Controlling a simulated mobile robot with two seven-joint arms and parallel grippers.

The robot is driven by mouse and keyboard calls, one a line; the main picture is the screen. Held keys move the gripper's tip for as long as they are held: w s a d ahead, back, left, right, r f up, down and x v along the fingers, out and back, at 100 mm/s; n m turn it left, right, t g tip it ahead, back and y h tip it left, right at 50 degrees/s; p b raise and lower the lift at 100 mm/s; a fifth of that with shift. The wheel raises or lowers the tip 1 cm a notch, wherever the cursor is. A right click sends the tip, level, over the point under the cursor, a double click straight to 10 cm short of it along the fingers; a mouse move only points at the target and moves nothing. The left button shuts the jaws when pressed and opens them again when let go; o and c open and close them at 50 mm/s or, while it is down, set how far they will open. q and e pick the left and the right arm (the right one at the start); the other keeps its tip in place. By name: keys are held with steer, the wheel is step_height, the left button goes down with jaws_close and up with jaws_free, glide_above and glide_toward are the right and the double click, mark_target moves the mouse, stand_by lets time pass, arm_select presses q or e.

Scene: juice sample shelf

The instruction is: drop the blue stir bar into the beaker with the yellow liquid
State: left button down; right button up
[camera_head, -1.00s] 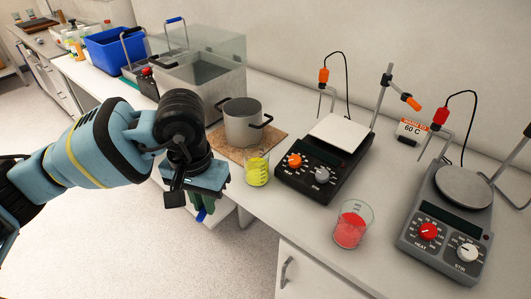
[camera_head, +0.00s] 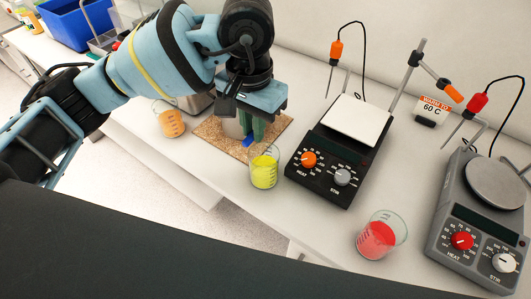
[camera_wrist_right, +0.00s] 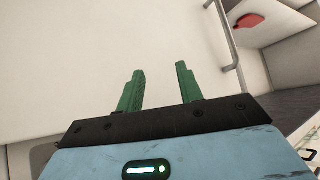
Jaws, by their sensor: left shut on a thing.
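My left gripper (camera_head: 255,130) is shut on the blue stir bar (camera_head: 248,141), whose blue end shows below the green fingers. The gripper points down, just behind and slightly left of the beaker with the yellow liquid (camera_head: 264,174) in the head view. That clear glass beaker stands upright on the bench, near the front corner of a brown board. The stir bar appears close to the beaker's rim, outside its opening. My right gripper (camera_wrist_right: 160,70) shows in the right wrist view with its green fingers apart and nothing between them.
A beaker with orange liquid (camera_head: 171,124) stands left of the brown board (camera_head: 210,131). A beaker with red liquid (camera_head: 376,241) stands at the right front. A black hot plate (camera_head: 325,160) is right of the yellow beaker, a grey one (camera_head: 470,225) farther right.

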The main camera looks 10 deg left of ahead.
arm_select(q)
steer(key=shift+w+d+r, duration=0.15)
steer(key=shift+w+r, duration=0.1)
steer(key=shift+w, duration=0.2)
arm_select(e)
steer(key=shift+w+a, duration=0.25)
arm_select(q)
steer(key=shift+s+f, duration=0.1)
steer(key=shift+f, duration=0.6)
step_height(320, 180, down, 5)
steer(key=shift+r+b, duration=0.15)
steer(key=shift+b, duration=0.45)
arm_select(e)
steer(key=shift+s+f, duration=0.75)
steer(key=shift+f, duration=0.05)
steer(key=shift+a, duration=0.1)
arm_select(q)
steer(key=c, duration=1.3)
jaws_free()
steer(key=shift+c, duration=0.2)
